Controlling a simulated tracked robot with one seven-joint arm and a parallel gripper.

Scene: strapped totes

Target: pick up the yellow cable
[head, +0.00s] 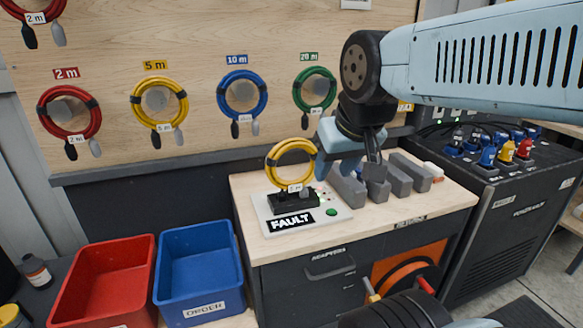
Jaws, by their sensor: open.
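One coiled yellow cable (291,163) stands upright in a black holder on a white plate marked FAULT, with a white tag at its lower edge. A second yellow cable (180,100) hangs on the wooden board under the yellow 5 m label, with a tag and its plug ends hanging down. My gripper (348,168) is open and points down above the bench, just right of the cable in the holder. One finger is close to that coil's right edge, and I cannot tell whether they touch. Nothing shows between the fingers.
Red cable (44,116), blue cable (264,92) and green cable (297,91) coils hang on the board. A red tote (104,275) and a blue tote (199,265) sit lower left. A black cabinet (510,215) stands right.

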